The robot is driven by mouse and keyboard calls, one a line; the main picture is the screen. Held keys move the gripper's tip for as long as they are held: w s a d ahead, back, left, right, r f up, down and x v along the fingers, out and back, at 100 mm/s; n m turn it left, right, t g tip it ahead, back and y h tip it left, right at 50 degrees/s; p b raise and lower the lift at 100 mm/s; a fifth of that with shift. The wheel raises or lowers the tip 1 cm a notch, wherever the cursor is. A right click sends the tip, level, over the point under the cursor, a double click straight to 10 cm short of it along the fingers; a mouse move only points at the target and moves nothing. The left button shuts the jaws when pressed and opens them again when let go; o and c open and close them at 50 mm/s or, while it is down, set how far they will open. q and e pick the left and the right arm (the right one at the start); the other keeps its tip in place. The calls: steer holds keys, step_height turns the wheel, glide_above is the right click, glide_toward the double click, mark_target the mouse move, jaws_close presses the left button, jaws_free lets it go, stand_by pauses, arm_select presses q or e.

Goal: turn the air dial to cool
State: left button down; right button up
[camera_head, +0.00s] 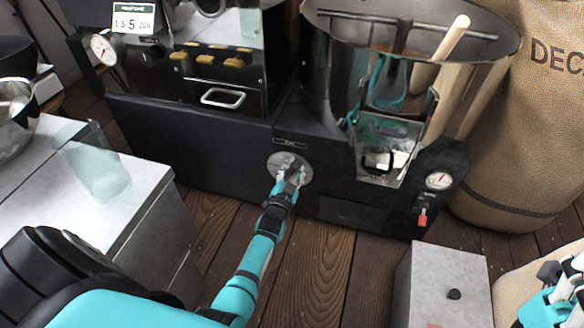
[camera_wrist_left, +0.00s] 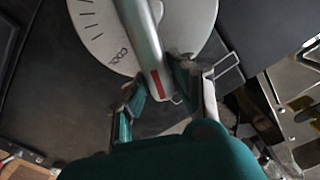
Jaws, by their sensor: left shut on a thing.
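The air dial (camera_head: 275,160) is a round pale plate low on the black roaster front. In the left wrist view the dial plate (camera_wrist_left: 92,22) shows tick marks and the word COOL. Its grey bar handle (camera_wrist_left: 141,35) has a red mark at the near end, which lies beyond the COOL lettering, to its right in that view. My left gripper (camera_head: 290,177) is shut on the handle, with its fingers (camera_wrist_left: 158,88) on either side of the red-marked end. Part of my right arm shows at the lower right edge of the head view; its jaw state is unclear.
A metal counter with a glass beaker (camera_head: 98,165) stands left of my left arm. A grey box with a black knob (camera_head: 454,294) stands on the right. A red-handled switch (camera_head: 422,218) and a gauge (camera_head: 439,181) sit right of the dial. A burlap sack (camera_head: 520,150) stands beyond.

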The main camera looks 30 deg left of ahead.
arm_select(q)
steer(key=shift+d+f+m, duration=0.15)
steer(key=shift+d+m, duration=0.1)
steer(key=shift+m, duration=0.25)
steer(key=c, duration=1.1)
jaws_free()
steer(key=v, duration=1.2)
steer(key=shift+f, duration=0.1)
